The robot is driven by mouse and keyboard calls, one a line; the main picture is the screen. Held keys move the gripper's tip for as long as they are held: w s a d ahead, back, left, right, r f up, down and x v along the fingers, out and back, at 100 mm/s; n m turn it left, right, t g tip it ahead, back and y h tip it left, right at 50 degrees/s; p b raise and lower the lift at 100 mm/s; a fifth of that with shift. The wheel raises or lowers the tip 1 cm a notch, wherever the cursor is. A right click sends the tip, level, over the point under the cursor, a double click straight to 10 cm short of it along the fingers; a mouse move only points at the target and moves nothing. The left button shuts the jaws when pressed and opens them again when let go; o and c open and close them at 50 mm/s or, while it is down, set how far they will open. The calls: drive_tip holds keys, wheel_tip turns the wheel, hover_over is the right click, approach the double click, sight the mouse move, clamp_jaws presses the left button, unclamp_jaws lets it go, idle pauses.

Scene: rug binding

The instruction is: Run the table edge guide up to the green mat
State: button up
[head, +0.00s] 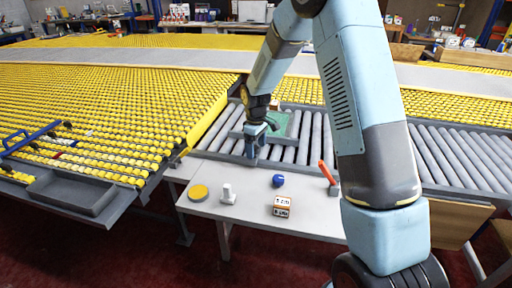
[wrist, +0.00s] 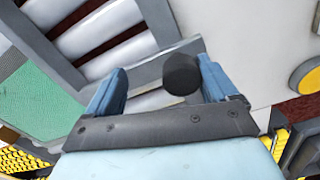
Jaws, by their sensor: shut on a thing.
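My gripper (head: 257,143) points down at the near edge of the roller table, just left of and nearer than the green mat (head: 281,121). In the wrist view, my gripper (wrist: 160,85) is shut on a round black knob (wrist: 181,75), which I take to be the handle of the table edge guide. A grey bar (wrist: 42,42), seemingly the guide, runs beside the green mat (wrist: 40,95) over the rollers. Bar and mat look close; I cannot tell whether they touch. The fingers partly hide how the knob joins the bar.
A pale side table (head: 240,212) in front holds a yellow disc (head: 198,193), a white stand (head: 228,194), a blue knob (head: 278,180), a small box (head: 282,207) and an orange-handled tool (head: 327,172). A yellow-wheeled conveyor (head: 100,110) lies left. Rollers (head: 455,155) extend right.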

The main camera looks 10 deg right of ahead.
drive_tip(key=shift+w+a+r, duration=0.25)
drive_tip(key=shift+w, duration=0.1)
drive_tip(key=shift+s+d, duration=0.1)
drive_tip(key=shift+d+r, duration=0.15)
drive_tip(key=shift+r, duration=1.6)
wheel_tip(320, 180, up, 12)
drive_tip(key=shift+s, duration=0.15)
idle(0.5)
idle(0.4)
wheel_tip(320, 180, up, 14)
drive_tip(key=shift+f, duration=0.25)
idle(0.4)
